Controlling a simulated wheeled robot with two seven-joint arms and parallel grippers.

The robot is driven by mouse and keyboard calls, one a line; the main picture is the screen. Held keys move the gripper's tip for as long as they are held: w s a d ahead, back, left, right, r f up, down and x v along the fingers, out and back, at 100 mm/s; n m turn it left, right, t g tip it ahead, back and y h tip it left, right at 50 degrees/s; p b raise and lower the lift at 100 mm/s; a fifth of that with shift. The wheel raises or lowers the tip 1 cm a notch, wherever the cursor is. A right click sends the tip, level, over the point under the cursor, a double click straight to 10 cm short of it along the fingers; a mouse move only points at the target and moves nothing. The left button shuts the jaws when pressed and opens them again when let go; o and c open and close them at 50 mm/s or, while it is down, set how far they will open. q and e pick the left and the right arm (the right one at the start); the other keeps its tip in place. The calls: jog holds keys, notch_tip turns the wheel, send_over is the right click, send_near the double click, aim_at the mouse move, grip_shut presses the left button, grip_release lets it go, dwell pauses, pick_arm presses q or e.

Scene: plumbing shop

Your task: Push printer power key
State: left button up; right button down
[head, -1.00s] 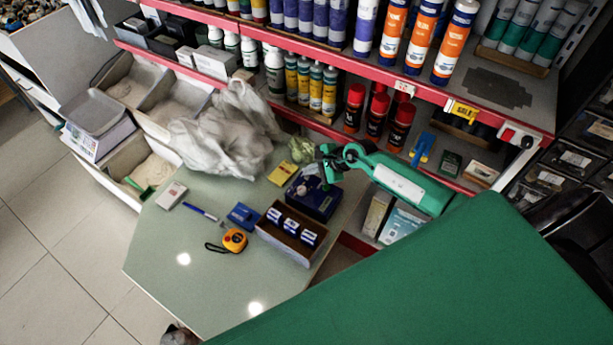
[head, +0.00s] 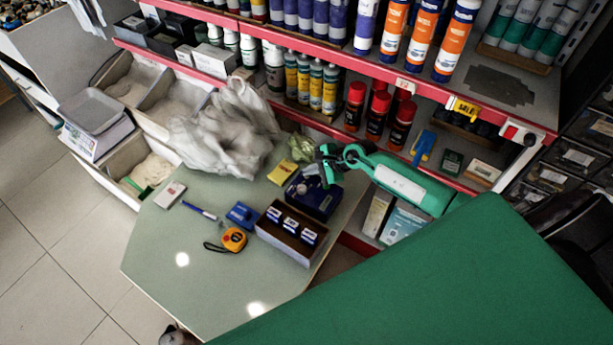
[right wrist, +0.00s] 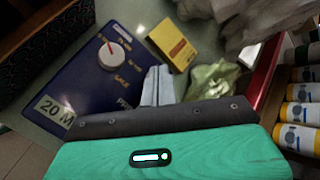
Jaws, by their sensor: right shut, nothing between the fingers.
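A dark blue box (head: 313,199) stands on the table under my right gripper (head: 324,178). In the right wrist view the box (right wrist: 90,85) has a white round knob (right wrist: 112,56) with a red mark, gold lettering and a "20 M" label. My right gripper's pale fingers (right wrist: 158,84) are shut and empty by the box's right side. I cannot tell whether they touch it. No thing is clearly recognisable as a printer, and no power key is clear. My left gripper is out of view.
A yellow box (head: 283,173), a crumpled green bag (head: 302,149) and a white plastic bag (head: 225,130) lie close by. A brown tray (head: 285,245) of small blue-white items stands in front. The red-edged shelf (head: 330,128) rises behind. The table's front left (head: 180,290) is clear.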

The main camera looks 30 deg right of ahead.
jog(key=shift+f, duration=0.1)
dwell(0.4)
jog(key=shift+r, duration=0.6)
jog(key=shift+r, duration=0.15)
notch_tip(320, 180, up, 6)
jog(key=p, duration=0.3)
jog(key=shift+p, duration=0.4)
